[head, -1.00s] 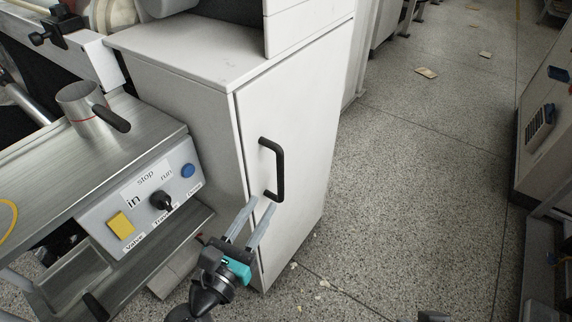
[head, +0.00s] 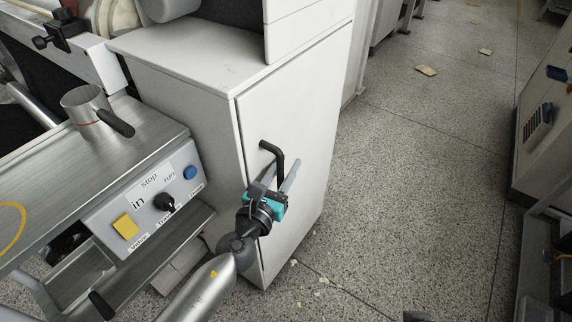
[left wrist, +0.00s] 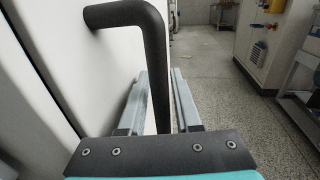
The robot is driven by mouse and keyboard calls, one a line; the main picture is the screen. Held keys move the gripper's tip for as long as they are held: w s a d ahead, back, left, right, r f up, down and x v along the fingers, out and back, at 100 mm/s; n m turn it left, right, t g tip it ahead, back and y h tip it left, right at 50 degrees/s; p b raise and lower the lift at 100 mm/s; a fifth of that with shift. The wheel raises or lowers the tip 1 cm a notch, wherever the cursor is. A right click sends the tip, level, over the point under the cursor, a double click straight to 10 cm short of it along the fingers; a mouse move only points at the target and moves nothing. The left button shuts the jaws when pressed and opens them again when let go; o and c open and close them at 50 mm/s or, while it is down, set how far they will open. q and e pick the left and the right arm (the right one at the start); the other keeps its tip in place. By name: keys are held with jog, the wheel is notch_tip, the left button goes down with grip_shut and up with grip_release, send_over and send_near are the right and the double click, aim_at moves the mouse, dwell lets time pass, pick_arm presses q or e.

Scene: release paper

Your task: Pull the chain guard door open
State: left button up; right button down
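The chain guard door (head: 300,110) is the pale front panel of the white cabinet, and it looks closed. Its black bar handle (head: 272,148) stands upright on the door. My left gripper (head: 281,172) is at the lower part of the handle, with one finger on each side of the bar. In the left wrist view the handle (left wrist: 152,45) runs down between the two fingers, with a narrow gap visible beside it, so the gripper looks open around it. The handle's lower end is hidden by the gripper. My right gripper is not recognisable in these views.
A control panel (head: 146,212) with a yellow button, black knob and blue button sits left of the cabinet, close to my left arm. The speckled floor (head: 410,170) to the right is mostly clear. Another cabinet (head: 545,130) stands at the far right.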

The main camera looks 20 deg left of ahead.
pick_arm(q)
grip_shut()
dwell(1.5)
